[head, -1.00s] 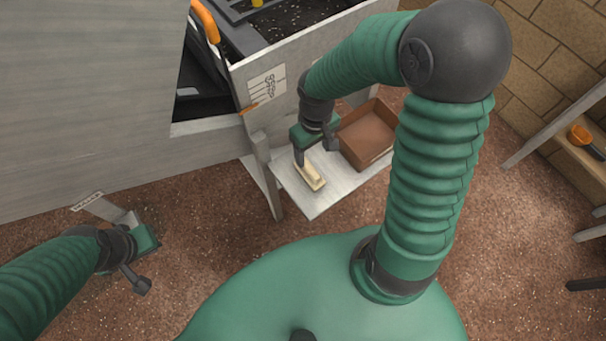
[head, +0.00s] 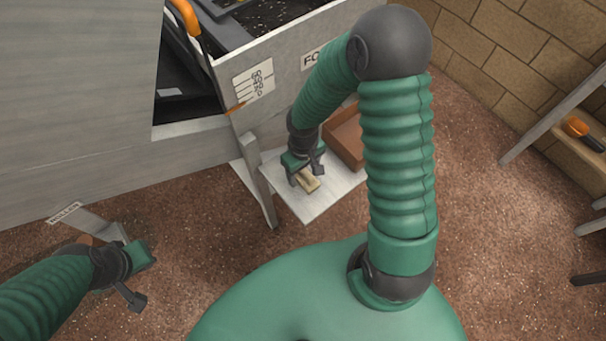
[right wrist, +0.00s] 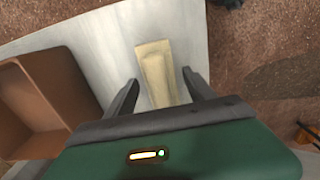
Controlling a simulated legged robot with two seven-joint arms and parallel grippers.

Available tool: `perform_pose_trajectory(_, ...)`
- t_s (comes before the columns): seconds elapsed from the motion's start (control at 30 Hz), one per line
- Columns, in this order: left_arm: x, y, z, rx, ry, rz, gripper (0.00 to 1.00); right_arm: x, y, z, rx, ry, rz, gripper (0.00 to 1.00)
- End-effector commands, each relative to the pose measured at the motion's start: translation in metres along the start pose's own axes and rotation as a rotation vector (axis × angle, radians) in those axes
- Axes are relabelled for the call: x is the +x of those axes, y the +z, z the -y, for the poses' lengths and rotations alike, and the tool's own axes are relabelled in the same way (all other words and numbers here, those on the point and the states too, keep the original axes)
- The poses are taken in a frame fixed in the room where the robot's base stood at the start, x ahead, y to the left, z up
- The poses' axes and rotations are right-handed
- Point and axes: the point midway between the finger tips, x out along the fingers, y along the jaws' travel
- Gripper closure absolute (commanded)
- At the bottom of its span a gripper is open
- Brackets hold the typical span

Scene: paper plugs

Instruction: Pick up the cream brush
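My right gripper (right wrist: 160,88) is open. Its two dark fingers stand on either side of the brush's near part, with a gap on each side. In the head view the right gripper (head: 306,176) is low over the shelf. My left gripper (head: 128,275) is at the lower left, away from the brush; its finger gap is not clear.
A brown open box (head: 347,137) stands on the shelf beside the brush. A large grey machine (head: 80,110) with an orange handle (head: 186,16) fills the upper left. A labelled plate (head: 85,215) is near my left gripper. A rack (head: 570,135) stands at the right.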

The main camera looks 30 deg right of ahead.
Motion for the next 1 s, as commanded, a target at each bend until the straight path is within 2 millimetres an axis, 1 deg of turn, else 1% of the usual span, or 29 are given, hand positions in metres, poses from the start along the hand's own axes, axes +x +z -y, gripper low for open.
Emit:
perform_pose_trajectory(0.03, 0.0, 0.0, 0.0, 0.0, 0.0, 0.0, 1.0, 0.0, 0.0, 0.0, 0.0, 0.0, 0.0, 0.45)
perform_pose_trajectory(0.4, 0.0, 0.0, 0.0, 0.0, 0.0, 0.0, 1.0, 0.0, 0.0, 0.0, 0.0, 0.0, 0.0, 0.94)
perform_pose_trajectory(0.47, 0.0, 0.0, 0.0, 0.0, 0.0, 0.0, 1.0, 0.0, 0.0, 0.0, 0.0, 0.0, 0.0, 1.0)
perform_pose_trajectory(0.77, -0.001, 0.0, 0.0, 0.0, 0.0, 0.0, 1.0, -0.003, -0.001, 0.0, 0.0, 0.0, 0.0, 1.0)
perform_pose_trajectory(0.87, -0.005, -0.001, 0.0, 0.0, 0.0, 0.0, 1.0, -0.011, -0.001, 0.0, 0.002, 0.0, -0.002, 1.0)
perform_pose_trajectory(1.0, -0.013, -0.003, 0.0, 0.0, 0.0, 0.0, 1.0, -0.029, -0.001, 0.0, 0.002, 0.001, -0.003, 1.0)
